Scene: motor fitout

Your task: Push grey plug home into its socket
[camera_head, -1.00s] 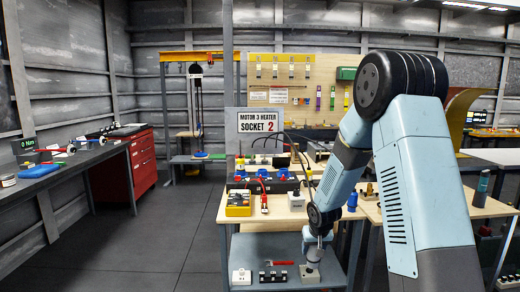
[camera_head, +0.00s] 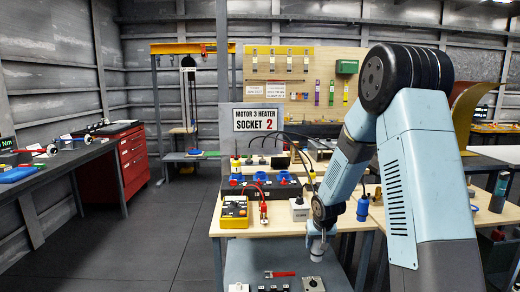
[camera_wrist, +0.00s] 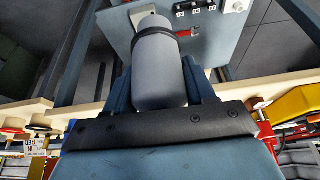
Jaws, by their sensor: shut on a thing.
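The grey plug (camera_wrist: 158,72) is a smooth cylinder with a dark band near its far end. Which socket is number 2 cannot be told. The plug is apart from the strip.
The bench top (camera_head: 230,225) carries a yellow meter (camera_head: 234,212), a red plug (camera_head: 263,213) with a cable, and a white box (camera_head: 299,210). Open floor (camera_head: 130,240) lies left.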

